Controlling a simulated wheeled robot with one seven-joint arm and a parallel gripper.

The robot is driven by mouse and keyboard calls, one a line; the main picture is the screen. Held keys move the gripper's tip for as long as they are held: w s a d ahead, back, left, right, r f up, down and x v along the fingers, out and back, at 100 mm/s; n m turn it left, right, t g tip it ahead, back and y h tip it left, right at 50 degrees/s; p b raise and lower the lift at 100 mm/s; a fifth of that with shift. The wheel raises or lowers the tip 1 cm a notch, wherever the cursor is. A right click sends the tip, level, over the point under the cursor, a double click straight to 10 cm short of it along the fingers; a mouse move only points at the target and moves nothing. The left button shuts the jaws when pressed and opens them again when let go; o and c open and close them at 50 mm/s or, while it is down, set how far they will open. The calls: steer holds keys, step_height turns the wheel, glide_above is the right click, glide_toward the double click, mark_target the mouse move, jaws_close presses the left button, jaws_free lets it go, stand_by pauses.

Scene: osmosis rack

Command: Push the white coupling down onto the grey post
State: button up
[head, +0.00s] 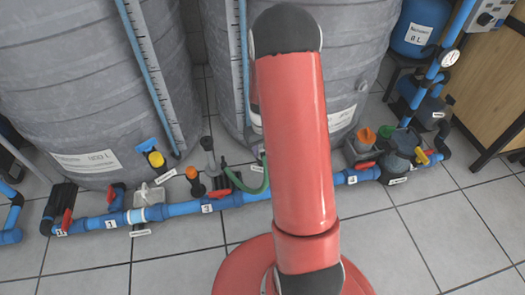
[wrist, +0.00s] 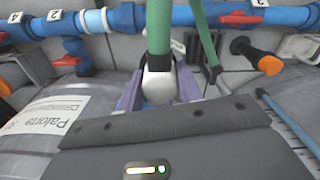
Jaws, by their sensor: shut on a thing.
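In the wrist view, my gripper (wrist: 159,92) has its purple fingers closed on either side of a white coupling (wrist: 159,78). A green hose (wrist: 158,28) runs from the coupling toward the top of the picture.
Blue pipe (head: 178,209) with red valve handles runs along the floor. Large grey tanks (head: 70,80) stand close behind it. The tiled floor (head: 420,225) at right is clear.

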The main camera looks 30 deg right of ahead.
step_height(320, 180, up, 20)
steer(key=p, duration=0.3)
steer(key=shift+p, duration=0.3)
